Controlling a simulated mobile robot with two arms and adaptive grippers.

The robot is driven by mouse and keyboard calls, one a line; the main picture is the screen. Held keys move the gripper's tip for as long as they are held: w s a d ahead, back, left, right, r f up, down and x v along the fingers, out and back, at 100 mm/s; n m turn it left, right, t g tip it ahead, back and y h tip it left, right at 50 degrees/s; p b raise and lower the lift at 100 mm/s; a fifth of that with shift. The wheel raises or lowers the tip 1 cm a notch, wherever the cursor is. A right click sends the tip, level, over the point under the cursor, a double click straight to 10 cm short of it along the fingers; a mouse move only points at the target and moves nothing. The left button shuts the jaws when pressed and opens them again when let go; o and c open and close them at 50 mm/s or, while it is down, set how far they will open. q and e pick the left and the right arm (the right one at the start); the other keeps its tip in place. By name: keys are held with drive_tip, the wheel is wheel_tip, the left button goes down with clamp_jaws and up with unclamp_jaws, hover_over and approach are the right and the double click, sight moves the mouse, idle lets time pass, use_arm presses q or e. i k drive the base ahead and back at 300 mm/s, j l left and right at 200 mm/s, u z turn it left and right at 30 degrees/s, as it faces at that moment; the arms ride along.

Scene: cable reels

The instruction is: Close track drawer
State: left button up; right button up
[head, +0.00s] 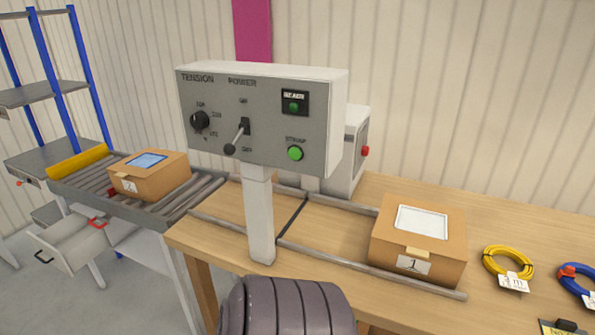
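A pale drawer (75,240) sits low at the left, below the roller track (82,182). It stands pulled out, with its open top showing. A dark handle (44,257) is on its front, at the left end. A small red handle-like part (97,223) shows near its upper right edge. The drawer's far end is partly hidden under the track. Neither of my grippers is in view.
A box marked 2 (150,181) is on the rollers. The wooden bench (340,222) carries a control panel (258,120) on a post, a box marked 1 (415,245) between rails, and a yellow cable coil (508,263). A blue-post shelf (45,95) stands behind the track.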

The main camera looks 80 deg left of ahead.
sight(69, 244)
drive_tip(key=u, duration=4.35)
drive_tip(key=i+j+u, duration=0.15)
drive_tip(key=i, duration=0.25)
drive_tip(key=i+j+u, duration=0.1)
drive_tip(key=i+j, duration=0.25)
drive_tip(key=i+j+u, duration=0.15)
drive_tip(key=i, duration=0.3)
drive_tip(key=i+j+u, duration=0.15)
drive_tip(key=i, duration=0.25)
